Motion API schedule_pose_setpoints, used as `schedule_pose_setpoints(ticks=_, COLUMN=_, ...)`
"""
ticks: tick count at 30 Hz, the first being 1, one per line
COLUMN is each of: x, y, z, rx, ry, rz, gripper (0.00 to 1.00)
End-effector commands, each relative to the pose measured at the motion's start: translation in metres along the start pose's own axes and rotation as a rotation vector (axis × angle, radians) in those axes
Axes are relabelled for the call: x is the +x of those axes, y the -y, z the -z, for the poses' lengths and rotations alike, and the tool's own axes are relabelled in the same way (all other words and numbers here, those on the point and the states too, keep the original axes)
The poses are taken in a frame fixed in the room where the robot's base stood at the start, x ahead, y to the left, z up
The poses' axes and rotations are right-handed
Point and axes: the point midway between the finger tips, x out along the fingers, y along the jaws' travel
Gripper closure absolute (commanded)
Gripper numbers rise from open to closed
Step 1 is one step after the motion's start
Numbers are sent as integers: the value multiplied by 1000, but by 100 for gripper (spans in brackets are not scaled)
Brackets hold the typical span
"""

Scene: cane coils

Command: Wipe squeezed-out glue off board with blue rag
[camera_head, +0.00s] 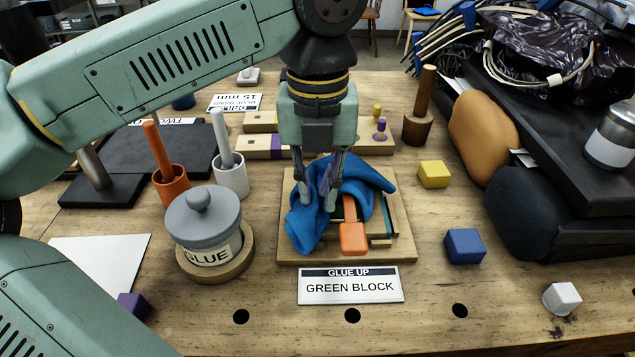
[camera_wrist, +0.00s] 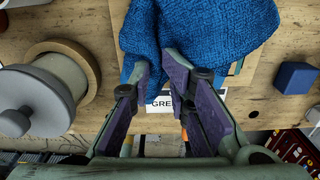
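The blue rag (camera_head: 312,228) lies draped and folded over the left and middle of the wooden board (camera_head: 405,245). It also shows large in the wrist view (camera_wrist: 205,30). My gripper (camera_head: 318,203) points down at the rag, its fingertips against or just over the cloth. In the wrist view its fingers (camera_wrist: 158,72) are some way apart with blue cloth between the tips; whether they pinch it is unclear. An orange block (camera_head: 353,238) and part of a green strip (camera_head: 390,217) show beside the rag on the board. No glue bead is discernible; the rag hides much of the board.
A lidded glue pot (camera_head: 207,228) stands left of the board, with orange (camera_head: 172,186) and white (camera_head: 232,176) cups behind. The "GREEN BLOCK" label (camera_head: 350,287) lies in front.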

Motion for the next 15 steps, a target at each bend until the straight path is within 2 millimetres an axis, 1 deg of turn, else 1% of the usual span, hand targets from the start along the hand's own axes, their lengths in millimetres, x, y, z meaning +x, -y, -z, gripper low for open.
schedule_pose_setpoints(ticks=2, x=0, y=0, z=0, rx=0, ry=0, rz=0, gripper=87)
schedule_pose_setpoints(ticks=12, x=0, y=0, z=0, rx=0, ry=0, rz=0, gripper=100)
schedule_pose_setpoints(ticks=15, x=0, y=0, z=0, rx=0, ry=0, rz=0, gripper=100)
